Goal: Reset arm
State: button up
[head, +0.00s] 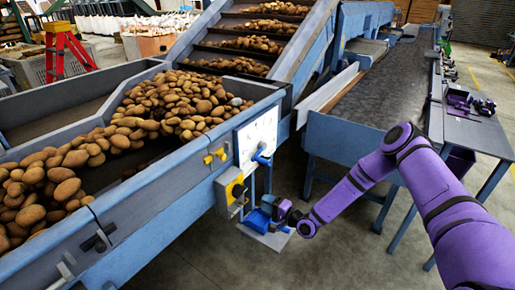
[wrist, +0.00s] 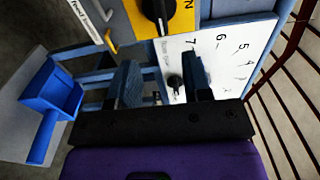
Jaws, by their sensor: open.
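My gripper (wrist: 163,84) is open, with nothing between its two dark fingers in the wrist view. In the head view my gripper (head: 278,209) is low beside the front of the potato hopper, close to the control box. A yellow-and-grey box with a large black knob (wrist: 158,12) is at the top of the wrist view. Whether the fingers touch anything cannot be told.
The hopper (head: 150,195) holds many potatoes. A conveyor (head: 385,85) stands behind my arm, and a side table with tools (head: 470,125) is at right. Open floor (head: 335,255) lies below my arm.

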jog(key=w+d+r+n+g+h, duration=0.2)
jog(key=w+d+r+n+h, duration=0.15)
jog(key=r, duration=0.55)
jog(key=w+d+r+n+g+h, duration=0.1)
jog(key=w+d+r+n+h, duration=0.15)
jog(key=d+r, duration=0.45)
jog(key=s+d+r+n+h, duration=0.1)
jog(key=s+d+r+h, duration=0.15)
jog(key=r, duration=0.45)
jog(key=s+d+r+h, duration=0.2)
jog(key=s+r, duration=0.1)
jog(key=r, duration=0.5)
jog(key=s+d+r+n+h, duration=0.1)
jog(key=s+d+r+h, duration=0.15)
jog(key=r, duration=0.45)
jog(key=s+d+r+g+h, duration=0.1)
jog(key=s+d+r, duration=0.1)
jog(key=s+r, duration=0.5)
jog(key=s+d+r+h, duration=0.1)
jog(key=s+d+r, duration=0.2)
jog(key=s+r, duration=0.45)
jog(key=s+r+g, duration=0.1)
jog(key=s, duration=2.1)
jog(key=shift+r+g+y, duration=0.35)
jog(key=shift+g+y, duration=0.05)
